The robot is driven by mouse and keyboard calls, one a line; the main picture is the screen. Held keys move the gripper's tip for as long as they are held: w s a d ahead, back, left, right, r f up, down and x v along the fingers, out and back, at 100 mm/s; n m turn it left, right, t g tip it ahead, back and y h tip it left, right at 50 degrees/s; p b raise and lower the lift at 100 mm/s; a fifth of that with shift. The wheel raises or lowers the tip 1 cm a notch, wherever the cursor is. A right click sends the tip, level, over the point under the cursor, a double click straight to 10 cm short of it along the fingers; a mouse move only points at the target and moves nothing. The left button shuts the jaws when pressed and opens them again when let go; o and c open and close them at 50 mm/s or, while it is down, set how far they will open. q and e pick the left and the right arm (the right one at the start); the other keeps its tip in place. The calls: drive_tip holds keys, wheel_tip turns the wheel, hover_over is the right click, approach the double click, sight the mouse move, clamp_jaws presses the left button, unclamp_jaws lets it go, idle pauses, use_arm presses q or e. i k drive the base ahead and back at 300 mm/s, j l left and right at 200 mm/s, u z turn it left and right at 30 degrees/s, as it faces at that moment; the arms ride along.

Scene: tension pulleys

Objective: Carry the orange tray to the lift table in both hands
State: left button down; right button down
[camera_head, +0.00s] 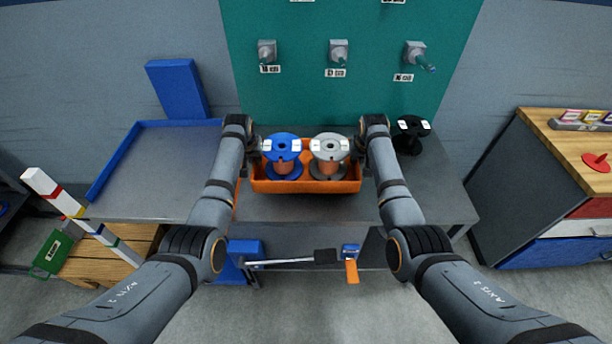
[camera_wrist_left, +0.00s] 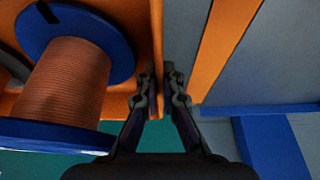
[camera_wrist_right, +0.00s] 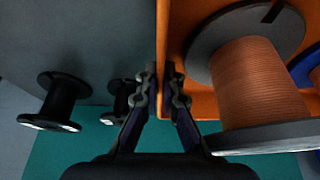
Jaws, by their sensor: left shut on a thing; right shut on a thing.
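The orange tray (camera_head: 305,187) is at the middle of the grey bench and carries a blue-flanged spool (camera_head: 283,155) and a grey-flanged spool (camera_head: 328,156), both wound with copper-coloured wire and upright. My left gripper (camera_wrist_left: 160,82) is shut on the tray's left wall, and my right gripper (camera_wrist_right: 163,82) is shut on its right wall. I cannot tell whether the tray touches the bench. To its left is a grey top with blue raised edges (camera_head: 112,162), seemingly the lift table; an orange strip (camera_wrist_left: 222,45) marks its near side.
Black spools (camera_wrist_right: 60,100) stand on the bench just right of the tray. A green panel (camera_head: 300,95) with several pegs rises behind. A handle with a black grip (camera_head: 325,257) is below the bench front. A striped post (camera_head: 70,210) stands at the left, a wooden-topped cabinet (camera_head: 560,150) at the right.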

sight(167, 170)
drive_tip(key=i+u, duration=0.2)
drive_tip(key=u, duration=0.2)
drive_tip(key=i+u, duration=0.2)
drive_tip(key=u, duration=0.15)
drive_tip(key=i+l+u, duration=0.15)
drive_tip(key=u, duration=0.25)
drive_tip(key=i+l+u, duration=0.2)
drive_tip(key=u, duration=0.15)
